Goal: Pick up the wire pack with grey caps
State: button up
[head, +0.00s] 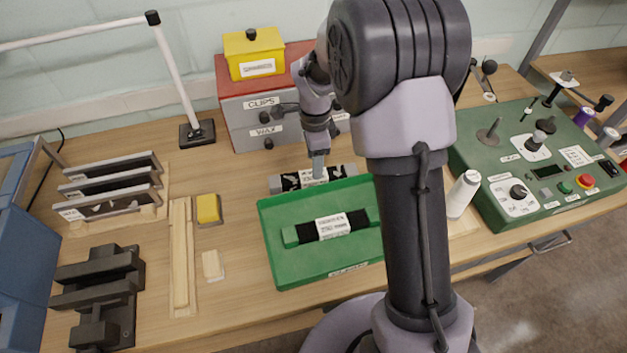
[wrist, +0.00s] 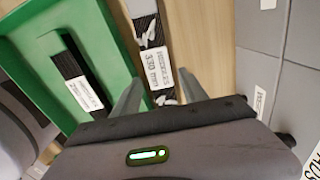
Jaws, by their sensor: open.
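The wire pack with grey caps (head: 291,182) lies on the table just behind the green tray, black and white with a white label. In the wrist view it (wrist: 151,58) runs lengthwise between the fingers, with a grey cap at its upper end; the lower end is hidden by my gripper's body. My gripper (head: 317,172) is above the pack, pointing down. In the wrist view its two fingers (wrist: 158,76) stand apart, one on each side of the labelled part. I cannot tell how far above the table the fingertips are.
The green tray (head: 288,265) in front holds a similar black pack with green caps (head: 291,236). A grey and red drawer box (head: 240,118) with a yellow box (head: 253,55) stands behind. Wooden strips (head: 181,255) lie left.

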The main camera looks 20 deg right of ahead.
aim_at(285, 182)
jog(key=f+b, duration=0.1)
jog(key=f, duration=0.1)
jog(key=f+b, duration=0.1)
jog(key=f, duration=0.1)
jog(key=shift+s+a+f, duration=0.15)
jog(key=shift+a+f, duration=0.05)
jog(key=shift+f, duration=0.2)
jog(key=shift+r, duration=0.15)
grip_shut()
jog(key=shift+r, duration=0.1)
